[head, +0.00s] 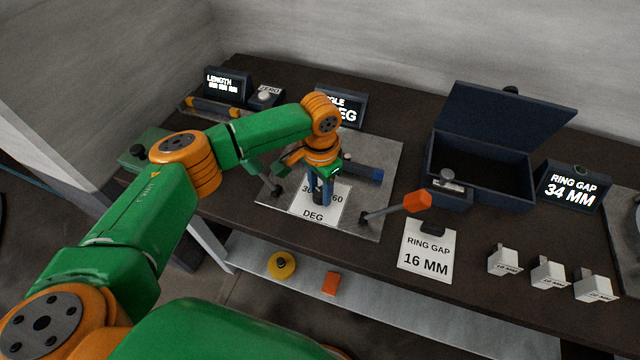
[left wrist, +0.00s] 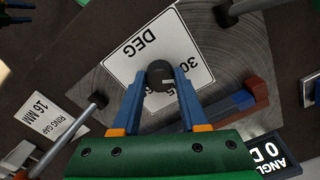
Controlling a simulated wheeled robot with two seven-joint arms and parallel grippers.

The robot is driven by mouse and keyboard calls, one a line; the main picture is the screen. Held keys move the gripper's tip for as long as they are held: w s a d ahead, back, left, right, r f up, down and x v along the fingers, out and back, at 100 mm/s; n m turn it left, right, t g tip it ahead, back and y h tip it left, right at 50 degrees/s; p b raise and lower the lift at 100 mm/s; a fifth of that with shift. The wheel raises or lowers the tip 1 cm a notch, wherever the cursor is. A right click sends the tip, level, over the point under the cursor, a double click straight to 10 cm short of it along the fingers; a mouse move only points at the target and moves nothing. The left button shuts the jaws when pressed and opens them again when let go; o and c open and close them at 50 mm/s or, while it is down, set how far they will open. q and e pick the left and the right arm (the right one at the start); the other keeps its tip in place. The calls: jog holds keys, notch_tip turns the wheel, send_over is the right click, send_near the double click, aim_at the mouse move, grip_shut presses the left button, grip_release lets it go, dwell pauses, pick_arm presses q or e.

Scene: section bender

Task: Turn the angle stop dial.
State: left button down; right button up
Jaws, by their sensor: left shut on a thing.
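My left gripper (left wrist: 162,84) points down at the plate. Its two blue fingers stand on either side of the knob and are shut on it. In the head view my left gripper (head: 322,198) hides the knob. The angle display (head: 349,112) behind is partly covered by my arm; the wrist view shows a 0 on it (left wrist: 268,152).
A lever with an orange grip (head: 416,201) rises right of the plate. An open dark box (head: 478,158) stands at the back right, near a RING GAP 34 MM display (head: 571,188). Several white blocks (head: 550,274) and a 16 MM card (head: 427,252) lie along the front right.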

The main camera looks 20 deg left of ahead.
aim_at(321, 192)
pick_arm(q)
jog(key=m+p, duration=0.2)
jog(key=shift+r+m, duration=0.15)
jog(key=shift+m, duration=0.25)
jog(key=m+p, duration=0.1)
jog(key=m, duration=0.1)
jog(key=shift+m, duration=0.4)
jog(key=m, duration=0.3)
jog(key=shift+p, duration=0.4)
jog(key=shift+m, duration=1.5)
jog(key=shift+f, duration=0.2)
jog(key=shift+c, duration=2.2)
grip_release()
jog(key=shift+r, duration=0.1)
notch_tip(321, 192, up, 7)
jog(key=shift+d+f, duration=0.1)
